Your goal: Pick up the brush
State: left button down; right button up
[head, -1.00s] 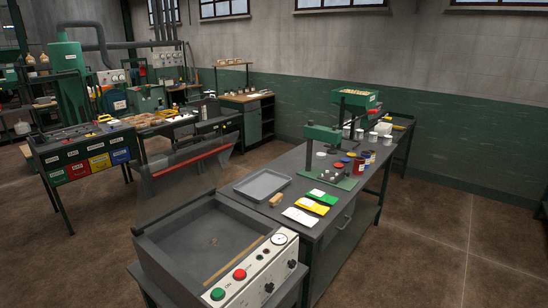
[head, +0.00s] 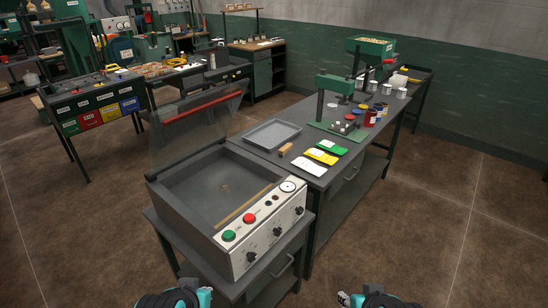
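A small tan block-like item (head: 285,149) lies on the dark workbench, between the grey tray and the colored packets. It may be the brush, but it is too small to tell bristles. Teal and black parts of my two arms show at the bottom edge of the head view, well short of the bench. No gripper fingers can be made out there.
A machine with an open clear lid (head: 195,125) and a control panel (head: 262,228) stands nearest. The floor at right is clear.

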aim_at(286, 149)
jog(key=i+l+u, duration=0.1)
jog(key=u, duration=0.3)
jog(key=l+u, duration=0.1)
jog(key=u, duration=0.3)
jog(key=i+l+u, duration=0.15)
jog(key=u, duration=0.25)
jog(key=l+u, duration=0.15)
jog(key=u, duration=0.3)
jog(key=l+u, duration=0.2)
jog(key=l, duration=0.6)
jog(key=l+u, duration=0.25)
jog(key=l, duration=0.55)
jog(key=l+u, duration=0.2)
jog(key=l, duration=0.6)
jog(key=k+l, duration=0.1)
jog(key=l, duration=0.4)
